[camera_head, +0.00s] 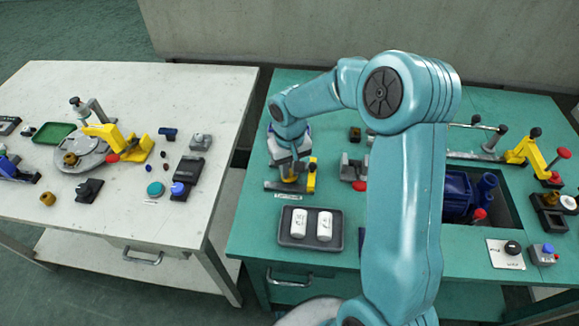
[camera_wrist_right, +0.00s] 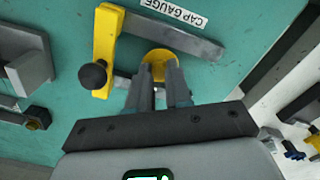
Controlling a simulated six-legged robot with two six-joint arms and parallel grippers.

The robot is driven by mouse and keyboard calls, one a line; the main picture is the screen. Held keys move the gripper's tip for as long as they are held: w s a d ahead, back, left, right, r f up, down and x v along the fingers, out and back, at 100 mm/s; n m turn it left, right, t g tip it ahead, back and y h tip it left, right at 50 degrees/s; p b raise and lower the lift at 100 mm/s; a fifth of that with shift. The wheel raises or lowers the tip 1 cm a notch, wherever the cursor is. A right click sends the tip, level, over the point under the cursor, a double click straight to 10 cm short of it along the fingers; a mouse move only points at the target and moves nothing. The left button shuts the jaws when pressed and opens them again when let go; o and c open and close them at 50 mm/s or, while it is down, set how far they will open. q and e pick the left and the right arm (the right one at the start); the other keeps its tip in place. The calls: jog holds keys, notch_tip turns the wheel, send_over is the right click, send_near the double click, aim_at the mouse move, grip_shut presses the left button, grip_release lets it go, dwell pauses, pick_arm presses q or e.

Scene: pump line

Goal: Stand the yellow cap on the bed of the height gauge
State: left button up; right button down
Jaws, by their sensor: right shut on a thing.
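The height gauge (camera_head: 285,187) stands on the green table, with a "CAP GAUGE" label at its front edge. In the right wrist view it shows as a grey bar (camera_wrist_right: 185,42), a yellow arm (camera_wrist_right: 104,45) and a dark knob (camera_wrist_right: 93,75). My right gripper (camera_head: 290,176) is over the gauge. In the wrist view my right gripper (camera_wrist_right: 156,76) is shut on the yellow cap (camera_wrist_right: 158,60), whose round end shows beyond the fingertips, close beside the grey bar. I cannot tell whether the cap touches the bed. My left gripper is not in view.
A dark tray (camera_head: 310,245) with two white cylinders lies in front of the gauge. A grey fixture with a red knob (camera_head: 359,186) stands to its right. A blue pump (camera_head: 460,195) sits in a recess further right. A separate white table (camera_head: 100,225) holds other fixtures.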

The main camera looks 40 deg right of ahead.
jog(key=shift+c, duration=2.1)
grip_release()
jog(key=shift+r+p, duration=2.45)
jog(key=shift+r, duration=1.1)
